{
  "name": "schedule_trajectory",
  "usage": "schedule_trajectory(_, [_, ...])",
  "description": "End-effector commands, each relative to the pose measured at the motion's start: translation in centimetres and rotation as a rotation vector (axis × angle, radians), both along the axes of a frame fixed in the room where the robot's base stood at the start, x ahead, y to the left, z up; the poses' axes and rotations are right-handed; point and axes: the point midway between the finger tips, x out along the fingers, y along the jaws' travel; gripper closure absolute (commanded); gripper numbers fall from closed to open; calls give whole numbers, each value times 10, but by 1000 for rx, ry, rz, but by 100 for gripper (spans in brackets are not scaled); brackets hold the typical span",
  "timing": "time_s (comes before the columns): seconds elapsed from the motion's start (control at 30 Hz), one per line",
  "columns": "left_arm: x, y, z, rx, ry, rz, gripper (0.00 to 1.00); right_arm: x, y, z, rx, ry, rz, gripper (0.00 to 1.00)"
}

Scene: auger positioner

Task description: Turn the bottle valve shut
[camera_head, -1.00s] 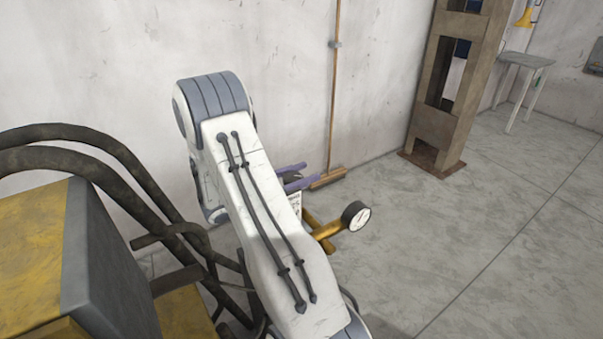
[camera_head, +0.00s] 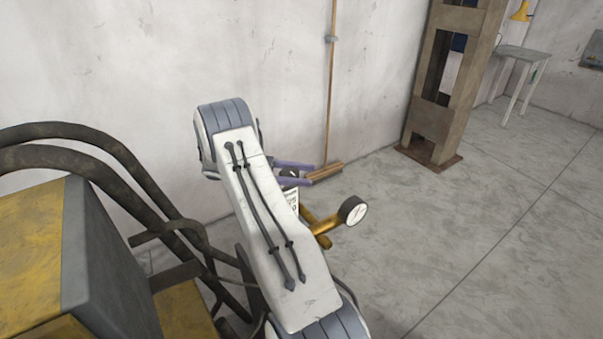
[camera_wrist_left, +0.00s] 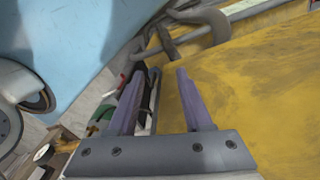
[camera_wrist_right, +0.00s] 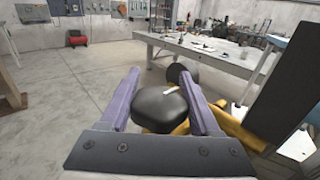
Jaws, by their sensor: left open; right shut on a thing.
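My right gripper (camera_wrist_right: 163,85) is shut on this knob, one purple finger on each side. In the head view my right gripper (camera_head: 294,173) is partly hidden behind my own arm, and the knob is mostly hidden. A brass fitting (camera_head: 320,226) with a round gauge (camera_head: 353,210) sits just below the fingers. It also shows in the right wrist view (camera_wrist_right: 237,128). My left gripper (camera_wrist_left: 155,92) is open and empty in its wrist view.
A yellow machine body (camera_wrist_left: 255,75) lies close beyond my left fingers. Dark bent tubes (camera_head: 150,205) stand at the left of the head view. A broom (camera_head: 329,90) leans on the wall, and a rusty column (camera_head: 432,120) stands right. The floor at right is clear.

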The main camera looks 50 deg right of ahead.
Motion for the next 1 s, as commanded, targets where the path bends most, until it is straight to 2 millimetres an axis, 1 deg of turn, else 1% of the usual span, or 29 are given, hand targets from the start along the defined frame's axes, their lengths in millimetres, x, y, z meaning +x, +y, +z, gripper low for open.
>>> schedule_trajectory(0.2, [0,0,0,0,0,0,50,-1,1,0,0,2,-34,92])
schedule_trajectory(0.57, [0,0,0,0,0,0,50,-1,1,1,-1,2,-38,92])
schedule_trajectory(0.6, [0,0,0,0,0,0,50,-1,1,1,-1,2,-38,33])
schedule_trajectory(0.67, [0,0,0,0,0,0,50,-1,1,1,-1,2,-38,10])
schedule_trajectory(0.7, [0,0,0,0,0,0,50,-1,1,1,-1,2,-37,7])
schedule_trajectory(1.0, [0,0,0,0,0,0,50,-1,1,1,-1,0,-36,7])
